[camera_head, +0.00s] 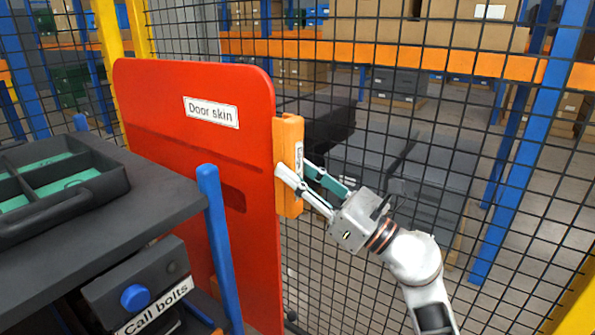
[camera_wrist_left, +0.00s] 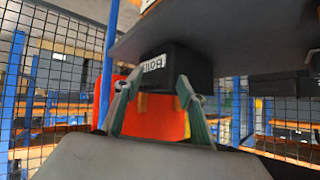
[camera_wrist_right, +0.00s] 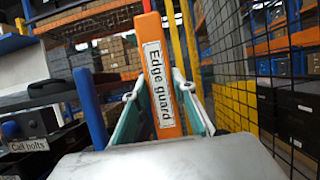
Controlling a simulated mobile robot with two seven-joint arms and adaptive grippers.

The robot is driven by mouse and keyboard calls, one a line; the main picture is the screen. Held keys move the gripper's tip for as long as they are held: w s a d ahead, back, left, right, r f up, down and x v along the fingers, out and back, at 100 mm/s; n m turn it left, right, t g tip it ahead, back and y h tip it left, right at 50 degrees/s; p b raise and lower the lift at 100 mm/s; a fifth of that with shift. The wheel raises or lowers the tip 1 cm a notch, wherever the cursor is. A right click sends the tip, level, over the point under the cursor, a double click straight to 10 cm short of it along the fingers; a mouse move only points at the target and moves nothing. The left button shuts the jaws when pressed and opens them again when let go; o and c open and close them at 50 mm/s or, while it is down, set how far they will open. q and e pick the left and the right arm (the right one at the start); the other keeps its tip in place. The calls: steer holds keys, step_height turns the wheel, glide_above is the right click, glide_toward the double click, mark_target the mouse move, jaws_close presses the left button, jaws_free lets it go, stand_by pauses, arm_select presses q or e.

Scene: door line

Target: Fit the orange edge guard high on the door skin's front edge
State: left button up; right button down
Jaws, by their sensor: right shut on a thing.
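The red door skin (camera_head: 170,110) stands upright in the head view, with its labelled face toward me. The orange edge guard (camera_head: 289,190) is upright along the upper part of the door's right edge, below the rounded corner. It meets the edge in the picture; I cannot tell whether it is seated on it. My right gripper (camera_head: 296,174) is shut on the guard from the right. The guard's labelled face (camera_wrist_right: 155,75) shows between its fingers in the right wrist view. My left gripper (camera_wrist_left: 152,88) is open and empty in the left wrist view, with the red door (camera_wrist_left: 155,120) beyond it.
A dark cart (camera_head: 130,205) with a divided tray (camera_head: 95,193) and a blue post (camera_head: 217,240) stands in front of the door at left. A "Call bolts" bin (camera_head: 135,285) sits below. Black mesh fencing (camera_head: 400,130) runs behind the door and right arm.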

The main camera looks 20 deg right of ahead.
steer(key=shift+w+a+p, duration=0.45)
steer(key=shift+w+a, duration=0.55)
steer(key=shift+w, duration=0.25)
stand_by(2.2)
stand_by(0.4)
steer(key=c, duration=1.6)
jaws_free()
steer(key=v, duration=1.2)
